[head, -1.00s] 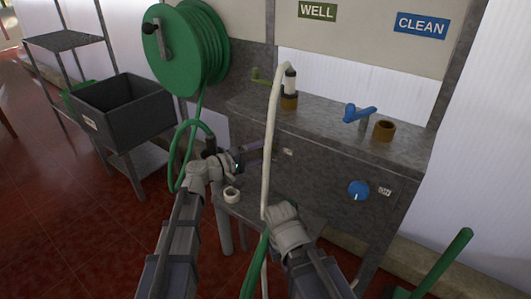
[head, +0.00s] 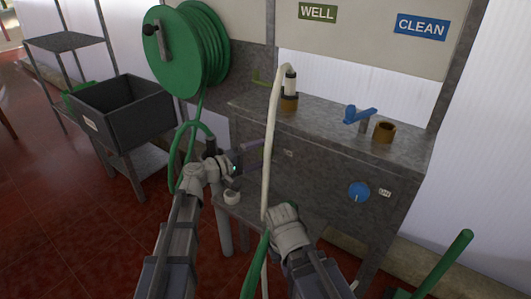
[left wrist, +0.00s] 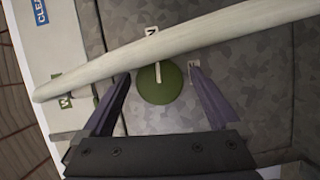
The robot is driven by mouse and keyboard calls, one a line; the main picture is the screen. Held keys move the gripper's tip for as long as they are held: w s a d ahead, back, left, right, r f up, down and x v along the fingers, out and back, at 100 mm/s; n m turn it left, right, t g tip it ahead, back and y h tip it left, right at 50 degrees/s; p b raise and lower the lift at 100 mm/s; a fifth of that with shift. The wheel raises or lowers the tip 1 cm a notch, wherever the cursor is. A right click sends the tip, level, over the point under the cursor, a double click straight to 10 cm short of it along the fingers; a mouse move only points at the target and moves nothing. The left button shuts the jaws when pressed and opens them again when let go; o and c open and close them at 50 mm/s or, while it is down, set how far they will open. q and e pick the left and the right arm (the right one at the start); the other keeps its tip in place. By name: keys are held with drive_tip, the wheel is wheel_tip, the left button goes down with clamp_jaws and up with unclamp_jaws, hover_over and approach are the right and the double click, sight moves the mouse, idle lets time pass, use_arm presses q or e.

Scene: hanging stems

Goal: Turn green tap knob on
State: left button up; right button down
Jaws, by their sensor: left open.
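The green tap knob (left wrist: 158,84) is round with a pale pointer line and sits on the grey speckled panel. My left gripper (left wrist: 161,74) is open, its two purple-grey fingers on either side of the knob in the left wrist view; I cannot tell whether they touch it. In the head view my left gripper (head: 255,156) is at the front of the grey counter, left of the white hose, and the green knob is hidden there. My right gripper (head: 285,222) is low beside the hose; its fingers are not clear.
The white hose (head: 270,140) hangs from the counter top and crosses the left wrist view (left wrist: 200,38) close to the knob. A blue knob (head: 358,191) is to the right. A green hose reel (head: 187,50) and dark bin (head: 124,108) are at left.

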use_arm(q)
drive_tip(key=v, duration=0.7)
idle(0.3)
drive_tip(key=s+d+f+m+g+y, duration=0.2)
drive_tip(key=s+f+m+g+y, duration=0.15)
drive_tip(key=s+f, duration=0.4)
drive_tip(key=s+a+f+m+g+y, duration=0.1)
drive_tip(key=s+a+f+g+y, duration=0.2)
drive_tip(key=s+a+f+y, duration=0.3)
drive_tip(key=s+a+f+m+g+y, duration=0.1)
drive_tip(key=s+a+f+g+y, duration=0.1)
drive_tip(key=s+a+f+y, duration=0.45)
drive_tip(key=s+d+m+g, duration=0.1)
drive_tip(key=s+d+m, duration=0.25)
drive_tip(key=d, duration=0.65)
wheel_tip(320, 180, up, 32)
drive_tip(key=p, duration=3.3)
drive_tip(key=shift+w+d, duration=0.3)
drive_tip(key=shift+d, duration=0.1)
